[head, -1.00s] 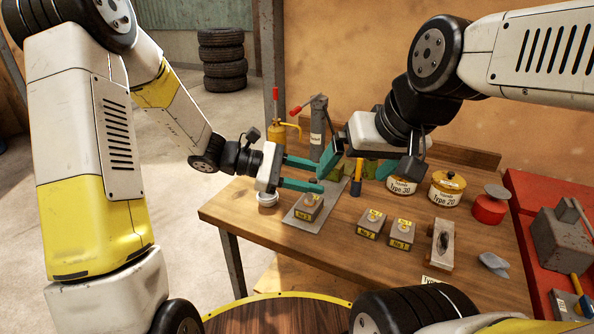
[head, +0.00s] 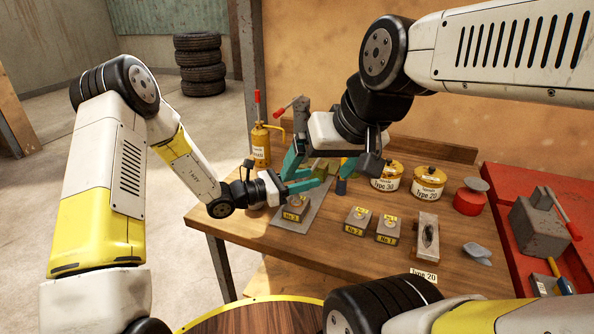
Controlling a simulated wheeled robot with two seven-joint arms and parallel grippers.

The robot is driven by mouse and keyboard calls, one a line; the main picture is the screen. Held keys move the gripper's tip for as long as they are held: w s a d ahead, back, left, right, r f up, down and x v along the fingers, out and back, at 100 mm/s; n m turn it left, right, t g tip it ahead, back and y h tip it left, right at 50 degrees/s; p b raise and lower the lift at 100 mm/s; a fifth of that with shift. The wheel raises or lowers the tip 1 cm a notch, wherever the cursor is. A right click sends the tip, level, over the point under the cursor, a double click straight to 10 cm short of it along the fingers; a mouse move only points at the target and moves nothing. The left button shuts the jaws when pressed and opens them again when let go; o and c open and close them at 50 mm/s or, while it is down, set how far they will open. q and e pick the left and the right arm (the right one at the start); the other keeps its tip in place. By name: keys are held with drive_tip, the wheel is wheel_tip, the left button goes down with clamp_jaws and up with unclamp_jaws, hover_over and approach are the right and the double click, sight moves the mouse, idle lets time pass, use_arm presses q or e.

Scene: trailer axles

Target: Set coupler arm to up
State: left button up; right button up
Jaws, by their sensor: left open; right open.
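A red-tipped lever (head: 287,106) slants up to the right onto a grey upright post (head: 301,118) at the back of the workbench. I cannot tell whether this is the coupler arm; no part is clearly marked as such. My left gripper (head: 314,178) is open, with teal fingers pointing right above the grey plate. My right gripper (head: 318,170) is open, with its teal fingers apart, pointing down in front of the post. The two grippers overlap closely in the view. They hide the post's lower part, and I see nothing held in either.
The wooden workbench (head: 340,248) carries blocks (head: 357,221), a grey plate (head: 312,214), yellow pots (head: 430,182) and a yellow oil can (head: 261,145). A red bench (head: 510,235) with a grey red-handled device (head: 541,222) stands right. Tyres (head: 200,65) stand behind left.

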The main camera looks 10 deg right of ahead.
use_arm(q)
drive_tip(key=shift+w+d, duration=0.1)
drive_tip(key=shift+d, duration=0.35)
clamp_jaws()
idle(1.1)
